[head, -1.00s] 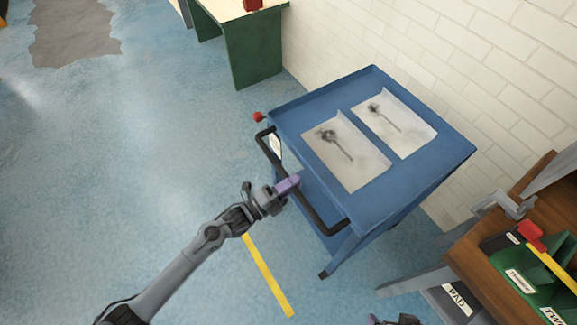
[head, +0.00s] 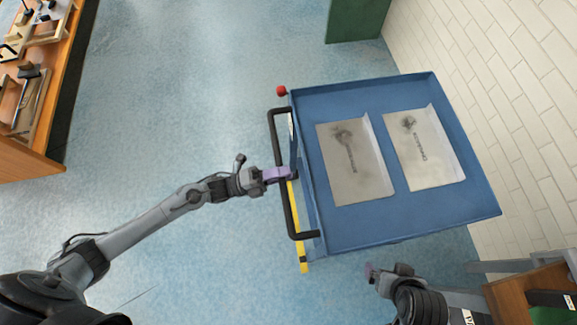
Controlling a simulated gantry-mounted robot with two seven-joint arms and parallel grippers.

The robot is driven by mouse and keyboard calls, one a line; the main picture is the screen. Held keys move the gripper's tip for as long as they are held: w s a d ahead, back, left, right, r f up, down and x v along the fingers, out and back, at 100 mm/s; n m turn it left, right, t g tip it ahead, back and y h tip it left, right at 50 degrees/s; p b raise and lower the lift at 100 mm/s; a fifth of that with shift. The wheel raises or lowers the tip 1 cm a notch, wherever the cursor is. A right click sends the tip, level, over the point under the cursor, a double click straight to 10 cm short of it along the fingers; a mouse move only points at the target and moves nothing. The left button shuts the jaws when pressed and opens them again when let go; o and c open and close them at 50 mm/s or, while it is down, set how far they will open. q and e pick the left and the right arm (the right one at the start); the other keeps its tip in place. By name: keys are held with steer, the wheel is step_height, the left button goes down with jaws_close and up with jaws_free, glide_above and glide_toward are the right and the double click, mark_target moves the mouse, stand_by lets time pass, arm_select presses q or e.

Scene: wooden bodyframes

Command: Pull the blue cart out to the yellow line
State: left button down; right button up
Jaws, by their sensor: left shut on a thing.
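The blue cart (head: 308,90) stands in the middle of the head view, with two printed sheets on its top tray. Its black handle (head: 290,218) is on its left side. My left gripper (head: 279,175), with purple fingers, is shut on the middle of this handle. The yellow line (head: 304,266) on the floor shows under the handle and at the cart's left edge; the cart partly hides it. My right gripper (head: 371,273) is below the cart's near edge, apart from it; I cannot tell whether its jaws are open.
A white brick wall (head: 510,85) runs along the right. A wooden workbench (head: 500,295) is at the lower right. A bench with tools (head: 60,90) stands at the upper left, and a green cabinet (head: 355,20) at the top. The blue floor left of the cart (head: 180,100) is clear.

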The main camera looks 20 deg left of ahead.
arm_select(q)
steer(key=shift+s+a, duration=0.35)
steer(key=shift+a, duration=0.2)
steer(key=c, duration=1)
jaws_free()
steer(key=shift+c, duration=0.2)
steer(key=v, duration=1)
steer(key=shift+s+a+p, duration=0.2)
steer(key=shift+a+p, duration=0.15)
steer(key=shift+p, duration=0.05)
